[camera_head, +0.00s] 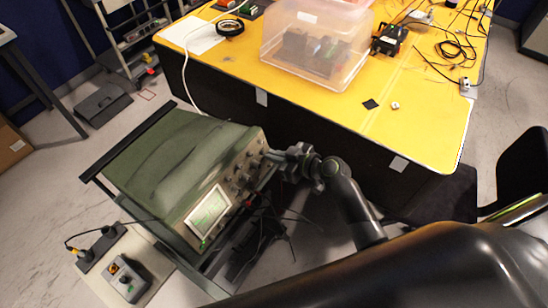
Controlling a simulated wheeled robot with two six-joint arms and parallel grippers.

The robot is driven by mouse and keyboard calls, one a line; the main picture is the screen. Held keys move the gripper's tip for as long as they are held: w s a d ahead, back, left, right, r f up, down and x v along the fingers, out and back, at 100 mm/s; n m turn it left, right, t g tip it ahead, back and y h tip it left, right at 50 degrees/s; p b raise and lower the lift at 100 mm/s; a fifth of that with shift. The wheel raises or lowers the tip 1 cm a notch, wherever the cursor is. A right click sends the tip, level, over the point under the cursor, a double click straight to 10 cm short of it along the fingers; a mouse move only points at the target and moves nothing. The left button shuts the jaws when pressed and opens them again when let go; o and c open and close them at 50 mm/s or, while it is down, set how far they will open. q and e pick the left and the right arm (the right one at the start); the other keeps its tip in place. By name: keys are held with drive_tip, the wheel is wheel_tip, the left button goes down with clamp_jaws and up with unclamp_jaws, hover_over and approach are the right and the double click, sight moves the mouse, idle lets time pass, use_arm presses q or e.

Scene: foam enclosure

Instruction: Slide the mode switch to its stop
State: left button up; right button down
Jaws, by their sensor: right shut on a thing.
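A green oscilloscope (175,165) with a lit screen (209,211) stands tilted in the picture at the left of centre. Its front panel (240,172) carries several small knobs and faces right. My right gripper (272,156) is at the upper right end of this panel, its fingers shut on a small part there. The fingers hide that part, which I take to be the mode switch, so its position along its travel cannot be seen. My left gripper is not in view.
A yellow table (428,125) with a clear plastic bin (314,45) and loose wires stands behind. Cables hang below the oscilloscope panel. A grey control box (128,279) sits at lower left. Pale floor (40,200) is open at the left.

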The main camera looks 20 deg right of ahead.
drive_tip(key=c, duration=1.9)
unclamp_jaws()
drive_tip(key=shift+w+d, duration=0.1)
drive_tip(key=shift+o, duration=0.3)
drive_tip(key=shift+d, duration=0.1)
drive_tip(key=b+v, duration=0.3)
drive_tip(key=v, duration=1.4)
drive_tip(key=shift+s+b, duration=0.2)
drive_tip(key=shift+b, duration=0.2)
